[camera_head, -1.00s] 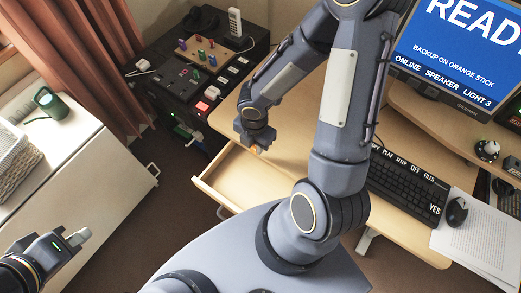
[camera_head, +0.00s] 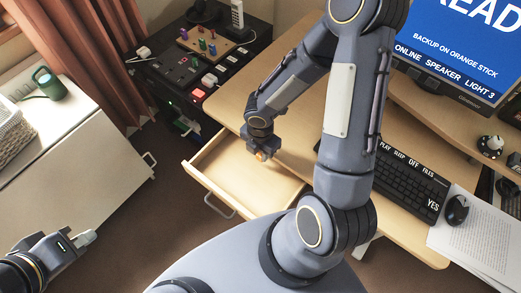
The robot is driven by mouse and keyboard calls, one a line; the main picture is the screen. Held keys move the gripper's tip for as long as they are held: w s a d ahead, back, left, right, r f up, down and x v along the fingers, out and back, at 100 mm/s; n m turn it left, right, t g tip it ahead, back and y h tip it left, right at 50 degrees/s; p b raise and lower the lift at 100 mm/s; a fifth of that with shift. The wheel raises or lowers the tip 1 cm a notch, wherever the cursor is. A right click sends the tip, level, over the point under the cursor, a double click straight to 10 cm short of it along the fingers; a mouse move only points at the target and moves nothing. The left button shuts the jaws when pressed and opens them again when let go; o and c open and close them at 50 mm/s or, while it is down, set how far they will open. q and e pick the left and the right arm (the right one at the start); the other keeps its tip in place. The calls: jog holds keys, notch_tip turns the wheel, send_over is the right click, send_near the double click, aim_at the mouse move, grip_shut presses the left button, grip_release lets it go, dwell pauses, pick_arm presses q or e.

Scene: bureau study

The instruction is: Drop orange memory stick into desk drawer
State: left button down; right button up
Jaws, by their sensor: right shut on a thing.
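The desk drawer (camera_head: 205,181) is pulled open under the left part of the desk, and the visible part of its inside looks empty. My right gripper (camera_head: 262,155) is above the open drawer, pointing down. It is shut on the orange memory stick (camera_head: 261,156), of which only a small orange bit shows between the fingers. My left gripper (camera_head: 84,239) is at the lower left, away from the desk. Its fingertips look close together, but the gap between them is not clear. My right arm hides part of the drawer and desk.
A black cabinet (camera_head: 160,95) with a control panel stands left of the desk. The keyboard (camera_head: 405,185), mouse (camera_head: 457,210) and monitor (camera_head: 455,50) are at the right.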

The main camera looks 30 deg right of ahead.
jog(key=shift+f, duration=0.2)
jog(key=o, duration=1)
notch_tip(320, 180, up, 7)
jog(key=shift+f+p, duration=0.1)
jog(key=shift+p, duration=1.1)
jog(key=shift+r, duration=0.5)
